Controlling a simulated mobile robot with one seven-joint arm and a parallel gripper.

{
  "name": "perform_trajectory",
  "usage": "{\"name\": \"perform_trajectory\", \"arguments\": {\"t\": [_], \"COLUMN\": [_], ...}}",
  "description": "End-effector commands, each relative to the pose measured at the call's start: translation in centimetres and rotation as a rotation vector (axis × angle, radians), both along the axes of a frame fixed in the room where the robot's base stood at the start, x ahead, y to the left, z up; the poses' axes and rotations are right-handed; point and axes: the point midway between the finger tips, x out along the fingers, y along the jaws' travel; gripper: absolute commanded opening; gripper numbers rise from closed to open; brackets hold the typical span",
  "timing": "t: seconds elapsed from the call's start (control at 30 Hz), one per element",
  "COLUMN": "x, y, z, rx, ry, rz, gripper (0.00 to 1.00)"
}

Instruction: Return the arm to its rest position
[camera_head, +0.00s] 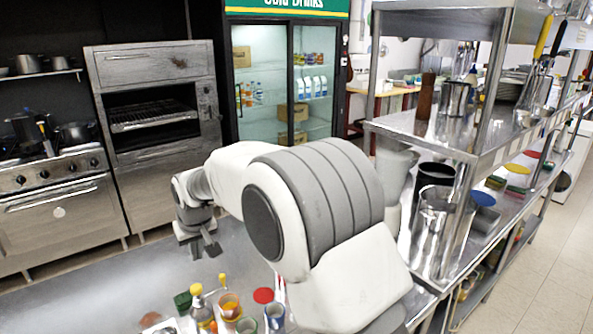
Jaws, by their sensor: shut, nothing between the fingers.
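My arm, white and grey, fills the middle of the head view and is folded, with its wrist reaching to the left. My gripper (203,250) points down at the left end of the arm, above the grey counter (100,288). It is shut and holds nothing. The arm's large shoulder and elbow hide part of the counter and the near end of the steel shelf.
A steel shelf unit (490,135) with steel pots rises close on the right. An oven (158,130) and drinks fridge (290,85) stand behind.

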Motion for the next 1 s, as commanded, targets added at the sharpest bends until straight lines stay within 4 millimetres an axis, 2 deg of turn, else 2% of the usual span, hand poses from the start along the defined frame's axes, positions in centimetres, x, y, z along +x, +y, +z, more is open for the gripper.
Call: {"name": "perform_trajectory", "arguments": {"t": [0.1, 0.27, 0.5, 0.73, 1.0], "x": [0.2, -0.9, -4.9, -10.6, -18.6], "y": [-4.5, -11.5, -21.3, -29.3, -36.5], "z": [3.6, 7.9, 12.5, 14.8, 14.7], "rx": [0.006, 0.010, 0.014, 0.020, 0.026], "ry": [-0.013, -0.023, -0.038, -0.053, -0.071], "rz": [-0.057, -0.143, -0.270, -0.393, -0.537], "gripper": [0.00, 0.00, 0.00, 0.00, 0.00]}}
